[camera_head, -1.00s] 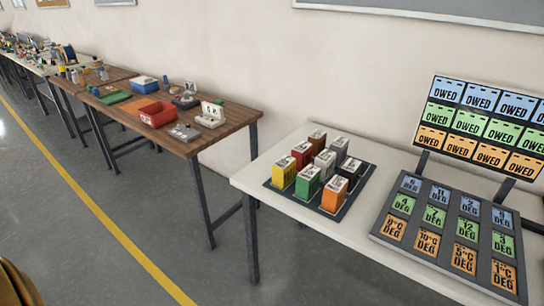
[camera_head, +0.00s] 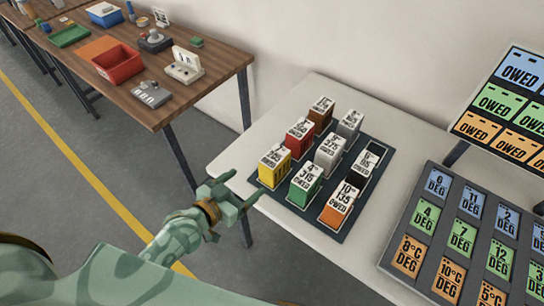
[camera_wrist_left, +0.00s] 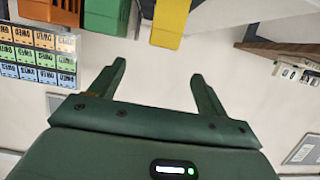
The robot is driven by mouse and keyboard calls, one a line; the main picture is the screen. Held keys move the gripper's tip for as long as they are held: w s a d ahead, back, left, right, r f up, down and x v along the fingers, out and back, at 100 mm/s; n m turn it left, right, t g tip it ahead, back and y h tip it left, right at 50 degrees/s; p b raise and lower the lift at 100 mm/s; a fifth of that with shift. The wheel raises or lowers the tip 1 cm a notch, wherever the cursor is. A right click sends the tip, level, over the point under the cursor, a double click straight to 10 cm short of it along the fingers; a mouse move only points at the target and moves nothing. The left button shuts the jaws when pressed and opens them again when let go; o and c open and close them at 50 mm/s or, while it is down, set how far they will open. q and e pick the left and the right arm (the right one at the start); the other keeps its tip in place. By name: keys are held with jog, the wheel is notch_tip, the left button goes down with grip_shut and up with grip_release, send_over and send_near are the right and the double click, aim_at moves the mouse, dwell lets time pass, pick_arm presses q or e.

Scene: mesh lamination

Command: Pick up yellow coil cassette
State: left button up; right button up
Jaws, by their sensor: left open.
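The yellow coil cassette (camera_head: 273,168) stands upright at the near left corner of a dark mat (camera_head: 333,225) on the white table. It has a white printed top. My left gripper (camera_head: 241,189) is open and empty, just left of the yellow cassette and apart from it, by the table's left edge. In the left wrist view the open fingers (camera_wrist_left: 158,70) point toward the yellow cassette (camera_wrist_left: 168,22), which lies beyond the tips, cut off by the top edge. My right gripper is not in view.
A green cassette (camera_head: 305,185) stands close right of the yellow one, and a red cassette (camera_head: 299,138) close behind it. Orange, white, grey, brown and black cassettes share the mat. A tilted label panel (camera_head: 460,235) stands to the right. A wooden table (camera_head: 205,95) is at left.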

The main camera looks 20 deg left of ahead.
pick_arm(q)
send_near(275, 156)
jog(key=x, duration=0.1)
jog(key=b+x, duration=0.1)
jog(key=x, duration=0.1)
jog(key=f+x, duration=0.1)
jog(key=x, duration=0.1)
jog(key=shift+s+d+b, duration=0.15)
jog(key=shift+d+b, duration=0.15)
jog(key=shift+b, duration=0.1)
jog(key=x, duration=0.1)
jog(key=b+x, duration=0.1)
jog(key=x, duration=0.3)
jog(key=shift+w+a+f+b, duration=0.2)
jog(key=shift+a+b, duration=0.1)
jog(key=shift+a, duration=0.05)
jog(key=shift+r, duration=0.1)
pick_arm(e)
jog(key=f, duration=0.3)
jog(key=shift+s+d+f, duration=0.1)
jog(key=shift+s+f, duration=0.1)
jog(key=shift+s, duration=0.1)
pick_arm(q)
jog(key=shift+c, duration=1.2)
jog(key=c, duration=1)
jog(key=shift+c, duration=1.4)
jog(key=shift+r, duration=0.15)
